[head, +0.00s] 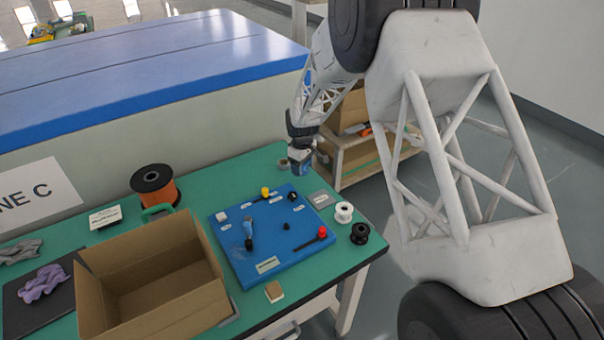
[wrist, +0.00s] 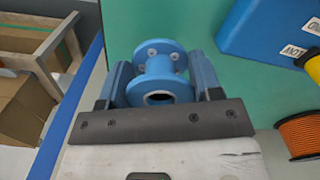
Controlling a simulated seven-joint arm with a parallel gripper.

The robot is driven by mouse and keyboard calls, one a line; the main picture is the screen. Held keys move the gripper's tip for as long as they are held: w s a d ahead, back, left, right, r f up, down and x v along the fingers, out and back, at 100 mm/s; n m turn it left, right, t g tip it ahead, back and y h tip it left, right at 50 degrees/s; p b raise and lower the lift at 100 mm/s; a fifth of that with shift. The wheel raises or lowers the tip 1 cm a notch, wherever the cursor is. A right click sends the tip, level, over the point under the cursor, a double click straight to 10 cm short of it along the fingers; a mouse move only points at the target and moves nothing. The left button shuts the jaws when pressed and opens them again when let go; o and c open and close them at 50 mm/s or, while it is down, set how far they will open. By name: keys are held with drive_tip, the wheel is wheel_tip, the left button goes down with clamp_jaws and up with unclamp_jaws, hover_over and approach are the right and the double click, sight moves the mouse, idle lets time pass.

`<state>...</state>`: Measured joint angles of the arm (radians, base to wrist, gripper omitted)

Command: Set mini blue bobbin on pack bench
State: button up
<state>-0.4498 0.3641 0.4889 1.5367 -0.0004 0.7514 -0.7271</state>
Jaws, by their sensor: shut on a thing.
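My gripper (head: 299,163) is at the far right corner of the green-topped bench (head: 227,178). It is shut on a mini blue bobbin, which shows clearly in the wrist view (wrist: 160,91) between the two blue fingers. The bobbin's two flanges and hollow centre are visible, with the near flange facing the camera. In the wrist view the green surface (wrist: 140,25) lies behind the bobbin. I cannot tell whether the bobbin touches it. No sign marks which surface is the pack bench.
A blue board (head: 240,255) with small parts lies left of my gripper. A white spool (head: 344,212), a black spool (head: 360,233) and an open cardboard box (head: 160,300) share the green top. A wooden stand (head: 375,158) with cardboard boxes stands beyond the bench's right edge.

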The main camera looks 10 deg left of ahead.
sight(302, 179)
drive_tip(key=shift+f, duration=1.75)
drive_tip(key=shift+f, duration=0.15)
drive_tip(key=o, duration=0.9)
wheel_tip(302, 179, up, 12)
drive_tip(key=shift+r, duration=0.2)
